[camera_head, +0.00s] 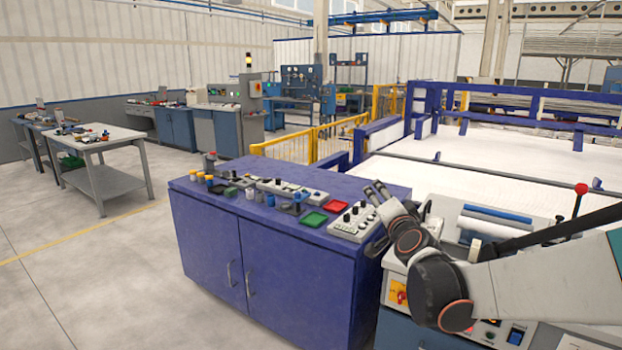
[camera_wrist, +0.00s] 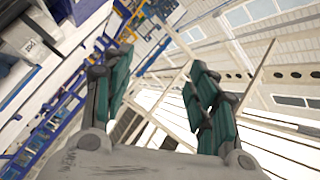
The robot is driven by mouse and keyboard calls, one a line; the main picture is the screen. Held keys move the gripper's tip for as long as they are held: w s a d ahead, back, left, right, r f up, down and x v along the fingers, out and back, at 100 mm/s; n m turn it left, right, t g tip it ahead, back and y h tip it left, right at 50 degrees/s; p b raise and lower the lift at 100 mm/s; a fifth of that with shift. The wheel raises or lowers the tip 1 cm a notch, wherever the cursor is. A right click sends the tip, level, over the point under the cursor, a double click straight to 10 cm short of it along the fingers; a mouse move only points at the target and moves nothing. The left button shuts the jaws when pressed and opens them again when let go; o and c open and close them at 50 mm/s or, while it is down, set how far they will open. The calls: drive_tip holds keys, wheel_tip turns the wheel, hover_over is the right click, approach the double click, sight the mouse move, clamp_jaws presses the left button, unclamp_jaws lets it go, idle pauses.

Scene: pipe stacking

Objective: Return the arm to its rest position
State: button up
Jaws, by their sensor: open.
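My gripper (camera_head: 377,192) shows in the head view at the end of my arm, above the right end of the blue cabinet. Its fingers point up and to the left. In the wrist view my gripper (camera_wrist: 155,98) has its two dark green finger pads wide apart with nothing between them. Past the fingers, the wrist view shows the hall's roof beams and windows, tilted. In the head view my arm comes in from the right edge, bent at a dark joint.
A control console with blue and white rolls (camera_head: 492,219) stands under my arm. A blue-railed white bed (camera_head: 480,165) lies behind. Open floor is at left, near a worktable (camera_head: 104,137).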

drive_tip(key=s+a+f+n+g+y, duration=0.1)
drive_tip(key=s+n+g, duration=0.2)
drive_tip(key=s, duration=0.6)
drive_tip(key=s+a+f+n+g+y, duration=0.15)
drive_tip(key=s+n, duration=0.25)
drive_tip(key=s, duration=0.5)
drive_tip(key=s+d+f+n+g+h, duration=0.1)
drive_tip(key=s+d+f+g+h, duration=0.1)
drive_tip(key=s+f, duration=0.3)
drive_tip(key=s+d+f+n+g+h, duration=0.1)
drive_tip(key=s+d+f+n+g, duration=0.1)
drive_tip(key=s, duration=1.2)
wheel_tip(320, 180, down, 3)
drive_tip(key=shift+s+d+r+g+h, duration=0.15)
drive_tip(key=shift+s+d+g+h, duration=0.25)
drive_tip(key=shift+g, duration=0.55)
drive_tip(key=shift+w+d, duration=0.1)
drive_tip(key=shift+w, duration=0.05)
